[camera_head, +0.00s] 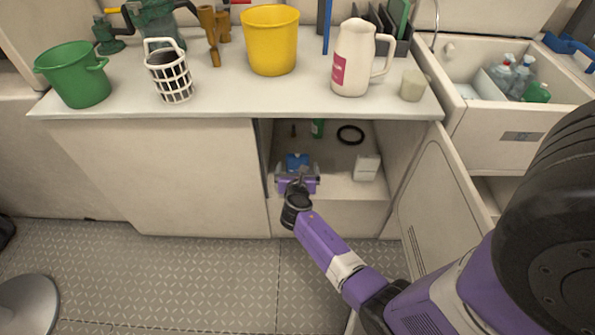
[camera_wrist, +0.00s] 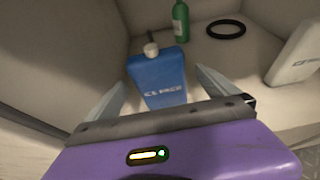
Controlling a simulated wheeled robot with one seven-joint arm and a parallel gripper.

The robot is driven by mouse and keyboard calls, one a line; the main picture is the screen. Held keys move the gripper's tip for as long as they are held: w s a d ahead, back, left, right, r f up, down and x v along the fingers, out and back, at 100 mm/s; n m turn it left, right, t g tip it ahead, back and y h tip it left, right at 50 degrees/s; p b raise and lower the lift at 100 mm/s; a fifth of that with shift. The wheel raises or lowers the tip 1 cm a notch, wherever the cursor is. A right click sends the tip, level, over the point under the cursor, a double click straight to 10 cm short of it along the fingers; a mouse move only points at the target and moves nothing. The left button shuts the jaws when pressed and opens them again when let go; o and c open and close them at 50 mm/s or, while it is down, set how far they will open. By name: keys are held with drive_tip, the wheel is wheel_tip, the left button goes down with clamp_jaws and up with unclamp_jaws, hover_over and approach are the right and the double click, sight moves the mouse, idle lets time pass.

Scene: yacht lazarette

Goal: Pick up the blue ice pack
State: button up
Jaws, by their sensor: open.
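The blue ice pack (camera_wrist: 158,80) stands upright inside the open cabinet, with white lettering on its front and a pale cap on top. It also shows as a small blue patch in the head view (camera_head: 297,161), partly hidden by my gripper (camera_head: 298,176). In the wrist view my gripper (camera_wrist: 165,95) is open. Its two fingers point at the ice pack, one on each side in the picture. I cannot tell whether they touch it. The lower part of the ice pack is hidden by the gripper body.
A white ice pack (camera_wrist: 298,50) stands to the right in the cabinet. A green bottle (camera_wrist: 181,22) and a black ring (camera_wrist: 226,30) are behind. The left cabinet wall (camera_wrist: 60,60) is close. The open cabinet door (camera_head: 440,205) is at right. The counter (camera_head: 225,98) overhangs the opening.

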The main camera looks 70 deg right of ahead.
drive_tip(key=shift+w+d+f, duration=0.15)
drive_tip(key=shift+d, duration=0.2)
drive_tip(key=shift+c, duration=0.2)
drive_tip(key=c, duration=1.8)
